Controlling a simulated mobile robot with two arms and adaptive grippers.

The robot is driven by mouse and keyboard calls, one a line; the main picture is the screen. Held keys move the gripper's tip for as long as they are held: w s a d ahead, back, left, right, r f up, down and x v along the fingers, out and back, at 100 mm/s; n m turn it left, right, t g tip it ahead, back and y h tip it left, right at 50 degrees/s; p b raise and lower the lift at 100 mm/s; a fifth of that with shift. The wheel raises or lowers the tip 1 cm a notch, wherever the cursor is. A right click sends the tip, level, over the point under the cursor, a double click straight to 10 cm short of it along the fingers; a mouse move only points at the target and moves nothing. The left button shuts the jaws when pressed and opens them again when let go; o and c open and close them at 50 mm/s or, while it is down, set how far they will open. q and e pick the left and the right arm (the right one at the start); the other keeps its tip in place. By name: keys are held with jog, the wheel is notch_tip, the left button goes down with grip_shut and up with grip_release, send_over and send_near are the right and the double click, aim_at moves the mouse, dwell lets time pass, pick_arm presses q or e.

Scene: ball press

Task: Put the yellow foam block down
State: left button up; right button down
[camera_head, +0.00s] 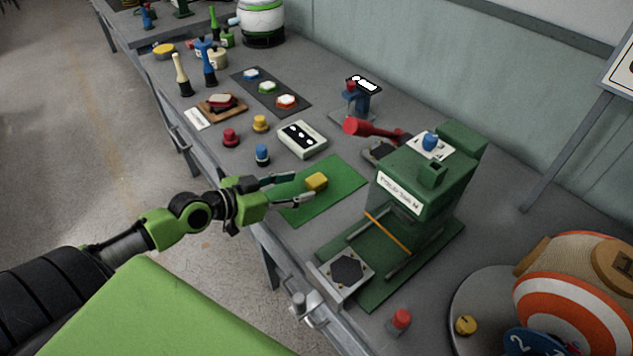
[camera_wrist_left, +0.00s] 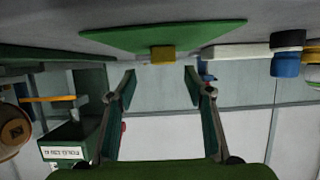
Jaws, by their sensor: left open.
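The yellow foam block (camera_head: 316,181) rests on the green mat (camera_head: 338,198) on the workbench. My left gripper (camera_head: 303,188) is open beside the block, its two fingers spread on the near left side of it. In the left wrist view the block (camera_wrist_left: 162,55) shows against the green mat (camera_wrist_left: 120,36), beyond the gap between the open fingers (camera_wrist_left: 162,75), with nothing between them. My right gripper is in neither view.
A green press machine (camera_head: 420,185) stands right of the mat, with a red-handled lever (camera_head: 365,128). A white box with black dots (camera_head: 302,139) and a blue-black knob (camera_head: 262,155) stand behind the mat.

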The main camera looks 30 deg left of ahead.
aim_at(314, 180)
pick_arm(q)
jog(key=shift+x, duration=1.2)
jog(key=shift+a+p+x, duration=0.2)
jog(key=shift+p+x, duration=0.25)
jog(key=shift+x, duration=2.05)
jog(key=c, duration=0.9)
jog(key=shift+c, duration=0.3)
jog(key=shift+r, duration=0.15)
